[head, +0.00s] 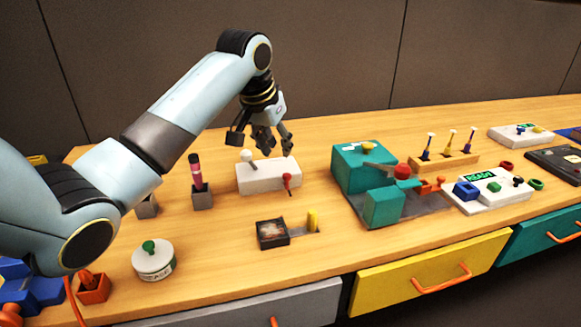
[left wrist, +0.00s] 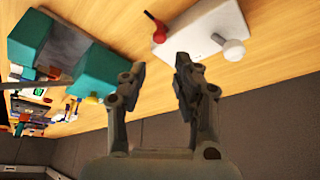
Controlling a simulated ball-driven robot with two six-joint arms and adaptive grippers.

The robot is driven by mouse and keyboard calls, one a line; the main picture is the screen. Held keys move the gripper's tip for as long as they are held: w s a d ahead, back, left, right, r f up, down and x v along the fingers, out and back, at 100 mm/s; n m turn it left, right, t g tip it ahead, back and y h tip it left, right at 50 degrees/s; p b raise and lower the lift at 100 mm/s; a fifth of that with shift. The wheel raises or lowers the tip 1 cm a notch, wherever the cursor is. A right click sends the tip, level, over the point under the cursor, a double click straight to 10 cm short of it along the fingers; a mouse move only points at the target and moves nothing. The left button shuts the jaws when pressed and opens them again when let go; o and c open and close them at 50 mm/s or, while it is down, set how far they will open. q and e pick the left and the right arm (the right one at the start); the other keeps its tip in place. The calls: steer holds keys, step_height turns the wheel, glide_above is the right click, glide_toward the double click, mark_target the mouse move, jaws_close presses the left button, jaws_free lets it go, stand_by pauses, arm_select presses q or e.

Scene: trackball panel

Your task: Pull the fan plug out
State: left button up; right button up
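No thing in view is plainly labelled as the fan plug. My left gripper (head: 277,146) is open and empty over the back of a white block (head: 268,178). That block carries a white knob (head: 247,156) and a red lever (head: 288,181). In the left wrist view the open fingers (left wrist: 158,72) point toward the block (left wrist: 205,35), apart from it. My right gripper is not in view.
A teal machine (head: 360,168) stands right of the white block. A grey holder with a red-and-pink stick (head: 196,172) and a round white pot (head: 153,260) stand left. Bare wood (head: 225,240) lies between pot and dark box. Drawers (head: 432,275) line the front.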

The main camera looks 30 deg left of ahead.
arm_select(q)
glide_above(287, 175)
steer(key=s, duration=0.2)
step_height(287, 175, down, 5)
steer(key=shift+f+b, duration=0.1)
steer(key=shift+b, duration=0.25)
steer(key=x, duration=0.3)
steer(key=shift+f+b, duration=0.15)
steer(key=shift+b, duration=0.15)
steer(key=shift+w+f, duration=0.15)
steer(key=shift+f, duration=0.15)
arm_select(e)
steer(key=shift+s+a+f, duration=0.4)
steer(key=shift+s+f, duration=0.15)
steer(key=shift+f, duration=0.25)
arm_select(q)
steer(key=shift+c, duration=0.4)
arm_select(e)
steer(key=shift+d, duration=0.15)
arm_select(q)
jaws_close()
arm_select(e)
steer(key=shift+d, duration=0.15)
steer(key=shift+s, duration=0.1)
